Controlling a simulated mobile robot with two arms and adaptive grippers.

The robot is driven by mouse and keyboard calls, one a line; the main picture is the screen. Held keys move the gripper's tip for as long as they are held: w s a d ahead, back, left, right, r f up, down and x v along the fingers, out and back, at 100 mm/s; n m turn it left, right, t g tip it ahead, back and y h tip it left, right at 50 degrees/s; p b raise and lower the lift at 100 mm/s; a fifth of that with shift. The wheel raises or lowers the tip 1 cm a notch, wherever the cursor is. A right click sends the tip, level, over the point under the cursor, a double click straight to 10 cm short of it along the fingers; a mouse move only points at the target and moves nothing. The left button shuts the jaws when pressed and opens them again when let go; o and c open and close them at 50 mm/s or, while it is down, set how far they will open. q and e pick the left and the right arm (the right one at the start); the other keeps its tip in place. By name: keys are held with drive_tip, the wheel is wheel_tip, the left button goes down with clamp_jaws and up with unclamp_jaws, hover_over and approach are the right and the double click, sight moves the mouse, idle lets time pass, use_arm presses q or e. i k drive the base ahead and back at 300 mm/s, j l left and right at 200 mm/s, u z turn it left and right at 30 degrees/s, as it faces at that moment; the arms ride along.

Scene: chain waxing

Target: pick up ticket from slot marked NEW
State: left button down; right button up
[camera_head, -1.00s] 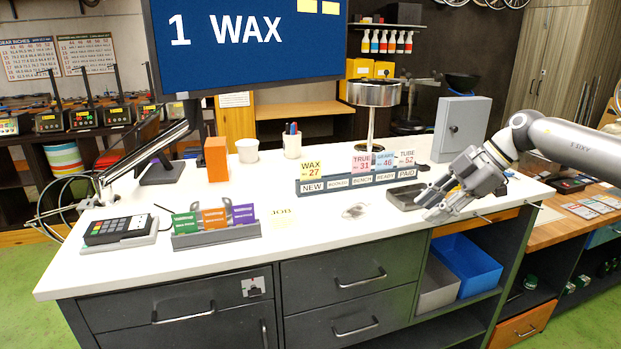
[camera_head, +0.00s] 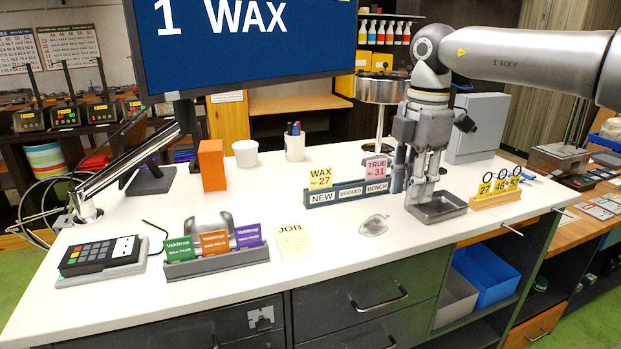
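The yellow WAX 27 ticket (camera_head: 320,180) stands upright in the slot marked NEW (camera_head: 322,198), at the left end of the dark slot rack (camera_head: 341,203). A pink TRUE 31 ticket (camera_head: 376,168) stands above the BENCH label. My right gripper (camera_head: 422,202) points down over the grey metal tray (camera_head: 449,211), to the right of both tickets and apart from the WAX ticket. My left gripper is out of view.
A wooden holder with yellow number tags (camera_head: 495,199) stands right of the tray. The JOB note (camera_head: 294,242), a crumpled clear item (camera_head: 374,225) and a card holder (camera_head: 216,262) lie in front of the rack. The monitor (camera_head: 245,45) overhangs the back left.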

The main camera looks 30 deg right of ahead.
sight(321, 177)
drive_tip(key=i, duration=1.05)
